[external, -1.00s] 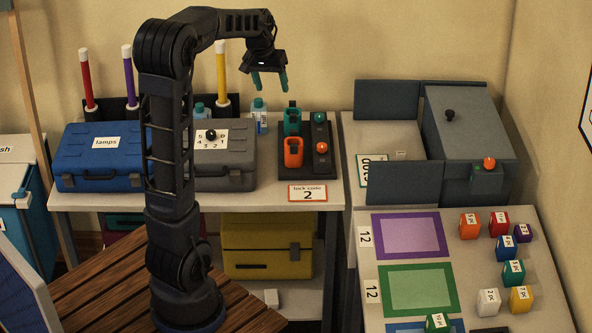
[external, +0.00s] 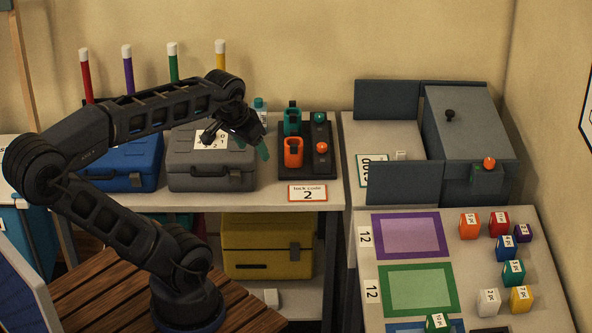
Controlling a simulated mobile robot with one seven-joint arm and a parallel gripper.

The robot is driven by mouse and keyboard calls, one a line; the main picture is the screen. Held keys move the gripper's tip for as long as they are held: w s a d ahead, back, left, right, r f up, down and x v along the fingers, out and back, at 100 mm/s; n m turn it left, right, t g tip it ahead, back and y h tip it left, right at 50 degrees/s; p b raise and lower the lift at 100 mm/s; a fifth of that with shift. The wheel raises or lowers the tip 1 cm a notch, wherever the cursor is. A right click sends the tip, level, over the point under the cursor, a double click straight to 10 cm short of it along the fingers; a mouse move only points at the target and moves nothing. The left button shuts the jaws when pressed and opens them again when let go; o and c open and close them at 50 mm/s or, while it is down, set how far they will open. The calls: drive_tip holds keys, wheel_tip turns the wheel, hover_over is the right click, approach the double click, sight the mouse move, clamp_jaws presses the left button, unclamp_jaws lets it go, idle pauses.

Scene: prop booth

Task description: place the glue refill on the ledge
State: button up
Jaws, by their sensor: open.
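A small clear bottle with a teal cap (external: 260,106), which may be the glue refill, stands at the back of the table behind my gripper. Its lower part is hidden. My gripper (external: 254,147) is open, its teal fingers pointing down at the right end of the grey case (external: 212,180). I cannot tell whether it touches anything; nothing shows between the fingers. No thing is clearly marked as the ledge; the table's pale front edge (external: 240,202) shows below the cases.
A blue case (external: 125,172) stands left of the grey one. Right of my gripper is a dark board with teal and orange holders (external: 293,150), behind a "lock code 2" card (external: 307,193). A grey bin (external: 468,135) stands farther right. A yellow case (external: 262,250) sits below.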

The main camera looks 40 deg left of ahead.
drive_tip(key=shift+s+d+f, duration=0.25)
drive_tip(key=shift+s, duration=0.35)
drive_tip(key=shift+s+d+f, duration=0.2)
drive_tip(key=shift+s+f, duration=0.05)
drive_tip(key=shift+s, duration=0.35)
drive_tip(key=shift+c, duration=0.7)
